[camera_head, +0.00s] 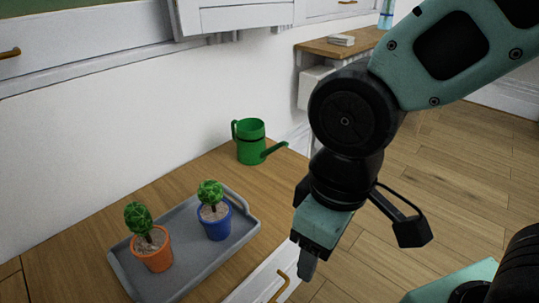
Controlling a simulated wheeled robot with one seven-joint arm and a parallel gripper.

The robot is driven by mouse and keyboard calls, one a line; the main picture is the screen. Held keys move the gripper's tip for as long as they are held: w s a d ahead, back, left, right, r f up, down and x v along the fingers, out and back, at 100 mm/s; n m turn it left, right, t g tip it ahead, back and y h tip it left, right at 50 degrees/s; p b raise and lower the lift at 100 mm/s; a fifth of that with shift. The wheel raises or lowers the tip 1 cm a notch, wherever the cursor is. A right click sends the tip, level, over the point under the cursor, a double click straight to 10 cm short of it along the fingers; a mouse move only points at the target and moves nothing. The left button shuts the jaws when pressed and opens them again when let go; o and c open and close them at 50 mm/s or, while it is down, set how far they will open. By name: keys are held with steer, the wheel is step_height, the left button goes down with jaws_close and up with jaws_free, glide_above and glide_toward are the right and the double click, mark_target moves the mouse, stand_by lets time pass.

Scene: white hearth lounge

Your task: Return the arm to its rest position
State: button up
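My arm reaches in from the upper right of the head view and bends down at a black joint. My gripper (308,264) points down at the end of it, in front of the wooden counter's right edge. I see it from the side, so the gap between its fingers is hidden and I cannot tell whether it is open or shut. No object shows at its tip.
A grey tray (184,276) on the wooden counter (183,189) carries an orange-potted plant (150,245) and a blue-potted plant (213,213). A green watering can (251,144) stands behind. Wooden floor (449,165) lies open right.

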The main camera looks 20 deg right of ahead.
step_height(320, 180, up, 35)
steer(key=p, duration=3.3)
steer(key=shift+f+p, duration=0.15)
steer(key=shift+p, duration=0.2)
